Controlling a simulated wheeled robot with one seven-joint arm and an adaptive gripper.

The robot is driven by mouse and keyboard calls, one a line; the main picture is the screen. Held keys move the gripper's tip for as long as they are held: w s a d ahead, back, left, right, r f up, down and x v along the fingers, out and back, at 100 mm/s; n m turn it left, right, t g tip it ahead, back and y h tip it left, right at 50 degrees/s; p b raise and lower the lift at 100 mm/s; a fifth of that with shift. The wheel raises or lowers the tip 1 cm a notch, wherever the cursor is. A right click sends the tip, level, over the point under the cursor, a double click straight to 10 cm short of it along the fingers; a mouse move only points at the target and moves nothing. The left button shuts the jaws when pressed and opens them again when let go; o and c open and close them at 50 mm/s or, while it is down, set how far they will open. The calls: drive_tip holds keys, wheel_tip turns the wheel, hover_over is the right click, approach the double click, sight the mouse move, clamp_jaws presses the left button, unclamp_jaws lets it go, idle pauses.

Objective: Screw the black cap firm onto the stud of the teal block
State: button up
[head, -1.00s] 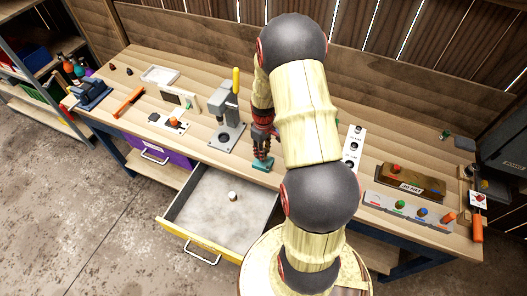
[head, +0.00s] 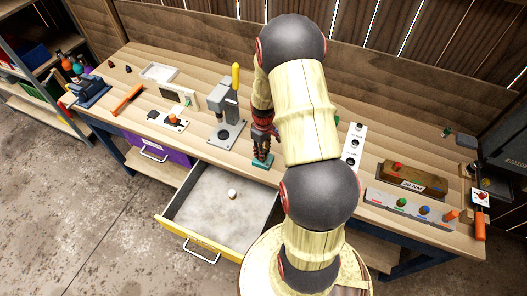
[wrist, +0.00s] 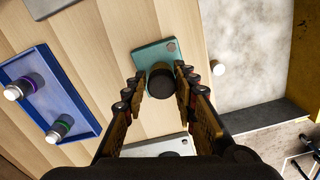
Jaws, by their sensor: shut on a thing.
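The teal block (wrist: 150,54) lies flat on the wooden bench near its front edge, just behind the open drawer; it also shows in the head view (head: 263,161). The black cap (wrist: 160,82) sits between my fingertips, over the near part of the block in the wrist view. My gripper (wrist: 161,86) is shut on the cap, with a finger on each side; in the head view my gripper (head: 262,152) points down at the block. The stud is hidden under the cap, so I cannot see how the cap sits on it.
An open drawer (head: 180,218) holds a small white-topped piece (head: 232,194). A drill-press-like stand (head: 226,130) is left of my gripper. A blue tray (wrist: 92,118) with two cylinders shows in the wrist view. A white panel (head: 353,147) stands to the right.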

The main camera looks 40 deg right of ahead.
drive_tip(key=shift+f, duration=0.15)
drive_tip(key=o, duration=1.2)
drive_tip(key=shift+c, duration=0.2)
drive_tip(key=shift+o, duration=0.5)
wheel_tip(320, 180, up, 12)
drive_tip(key=shift+c, duration=0.5)
